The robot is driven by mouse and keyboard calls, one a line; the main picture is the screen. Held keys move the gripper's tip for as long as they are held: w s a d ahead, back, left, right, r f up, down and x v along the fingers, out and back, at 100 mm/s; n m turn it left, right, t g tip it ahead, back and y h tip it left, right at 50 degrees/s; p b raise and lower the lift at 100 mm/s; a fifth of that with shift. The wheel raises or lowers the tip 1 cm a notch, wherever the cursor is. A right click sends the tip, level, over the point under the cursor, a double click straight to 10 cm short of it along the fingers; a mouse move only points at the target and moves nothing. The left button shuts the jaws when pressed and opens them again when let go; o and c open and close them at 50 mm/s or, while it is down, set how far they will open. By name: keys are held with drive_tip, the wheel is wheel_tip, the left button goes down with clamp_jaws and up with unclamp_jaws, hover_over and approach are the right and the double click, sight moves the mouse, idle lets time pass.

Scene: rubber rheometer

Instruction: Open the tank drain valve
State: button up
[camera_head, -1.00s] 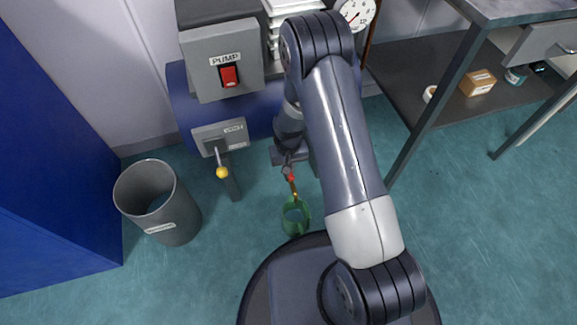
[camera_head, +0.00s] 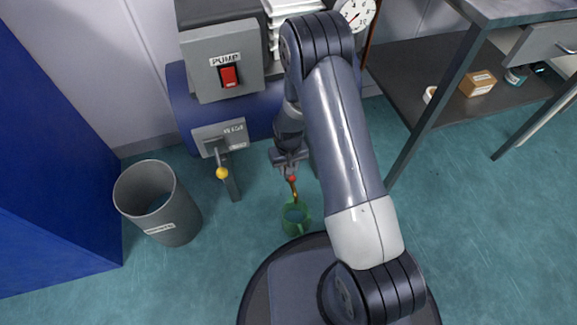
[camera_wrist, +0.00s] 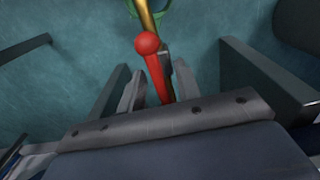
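A red lever with a ball end (camera_wrist: 148,44) sits by a brass pipe (camera_wrist: 147,16); the red ball also shows in the head view (camera_head: 293,179). The brass pipe points down toward a green container (camera_head: 297,217) on the floor. My gripper (camera_head: 290,158) is at the red lever, near the blue tank (camera_head: 181,99). In the wrist view its two fingers (camera_wrist: 158,82) stand apart, one on each side of the lever, with gaps visible. The lever's lower end is hidden behind the gripper body. Which valve is the tank drain is not legible.
A yellow-knobbed lever (camera_head: 222,173) juts from a grey panel (camera_head: 221,137) left of my gripper. A grey bin (camera_head: 158,203) stands at left. A grey pump box with a red switch (camera_head: 229,75) is above. A table and shelf (camera_head: 436,76) stand at right.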

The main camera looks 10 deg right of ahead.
drive_tip(key=shift+r, duration=0.15)
wheel_tip(320, 180, up, 10)
drive_tip(key=p, duration=0.3)
drive_tip(key=shift+r+p, duration=0.25)
drive_tip(key=shift+p, duration=0.1)
wheel_tip(320, 180, down, 11)
drive_tip(key=b, duration=0.4)
drive_tip(key=shift+f, duration=0.1)
drive_tip(key=shift+r+m, duration=0.2)
drive_tip(key=shift+m, duration=0.1)
